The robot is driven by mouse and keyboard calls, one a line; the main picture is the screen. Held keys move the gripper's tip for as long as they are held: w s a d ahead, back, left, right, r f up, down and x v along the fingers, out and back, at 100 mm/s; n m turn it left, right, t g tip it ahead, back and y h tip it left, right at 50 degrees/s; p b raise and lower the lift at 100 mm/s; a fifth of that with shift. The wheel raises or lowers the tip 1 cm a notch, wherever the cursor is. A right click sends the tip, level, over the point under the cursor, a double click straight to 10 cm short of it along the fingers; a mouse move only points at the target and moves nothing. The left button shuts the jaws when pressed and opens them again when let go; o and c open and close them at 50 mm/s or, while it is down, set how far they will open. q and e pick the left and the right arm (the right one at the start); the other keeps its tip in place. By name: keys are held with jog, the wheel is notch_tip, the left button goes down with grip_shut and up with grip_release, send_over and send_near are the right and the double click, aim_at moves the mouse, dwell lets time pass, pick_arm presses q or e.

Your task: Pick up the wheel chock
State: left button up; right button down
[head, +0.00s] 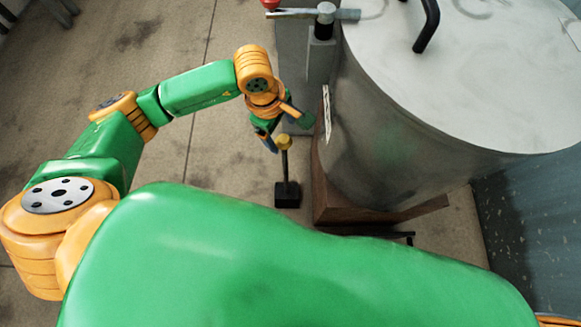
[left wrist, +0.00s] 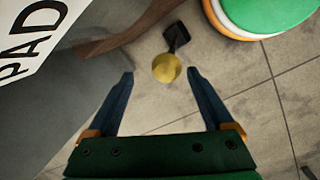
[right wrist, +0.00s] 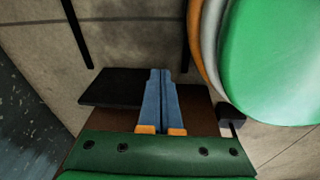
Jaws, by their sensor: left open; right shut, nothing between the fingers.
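The wheel chock is a black block (head: 287,194) on the floor with a thin upright rod and a yellow knob (head: 283,141) on top. My left gripper (head: 287,131) is open near the knob, with its fingers pointing down. In the left wrist view the yellow knob (left wrist: 166,68) appears between and slightly beyond the open fingertips (left wrist: 160,74); the black block (left wrist: 176,36) shows behind it. I cannot tell whether a finger touches the knob. My right gripper (right wrist: 163,72) is shut and empty; it is out of the head view.
A large grey metal drum (head: 400,130) stands on a brown wooden base (head: 335,203) right of the chock. A grey post (head: 320,60) with a tap is behind. A dark flat piece (right wrist: 112,86) lies beyond my right gripper. The floor left of the chock is clear.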

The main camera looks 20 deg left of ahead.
pick_arm(q)
jog(key=f, duration=0.3)
jog(key=f+b, duration=0.1)
jog(key=f, duration=0.1)
jog(key=shift+s+d+f, duration=0.25)
jog(key=shift+d+f, duration=0.1)
jog(key=shift+w+d+f, duration=0.1)
jog(key=shift+f, duration=0.6)
jog(key=shift+r, duration=0.1)
pick_arm(e)
jog(key=shift+w+a+f, duration=0.2)
jog(key=shift+w+f, duration=0.35)
jog(key=shift+w, duration=0.2)
pick_arm(q)
grip_shut()
jog(key=shift+w, duration=0.1)
